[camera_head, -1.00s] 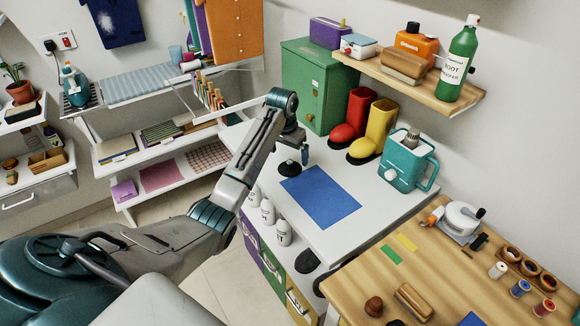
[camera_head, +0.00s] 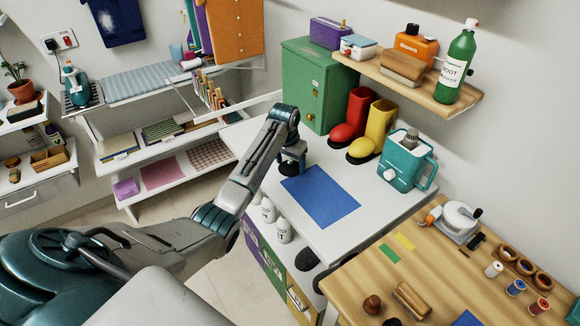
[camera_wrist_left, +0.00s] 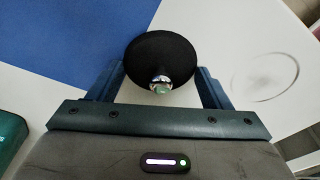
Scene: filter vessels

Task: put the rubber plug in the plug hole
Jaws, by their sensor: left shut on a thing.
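The black rubber plug (camera_wrist_left: 165,50), a dark round disc with a shiny metal knob, is between the fingers of my left gripper (camera_wrist_left: 160,82) in the left wrist view. In the head view my left gripper (camera_head: 291,166) is low over the white worktop, just left of the blue mat, and largely hides the plug. It is shut on the plug. A faint thin ring (camera_wrist_left: 265,77) shows on the white surface right of the plug in the wrist view; I cannot tell whether it is the plug hole. My right gripper is not in view.
The blue mat (camera_head: 320,197) lies flat beside the gripper. Behind are a green cabinet (camera_head: 312,85), red boots (camera_head: 352,115) and yellow boots (camera_head: 376,130). A teal vessel (camera_head: 407,163) stands at right. White bottles (camera_head: 268,212) are below the worktop's front edge.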

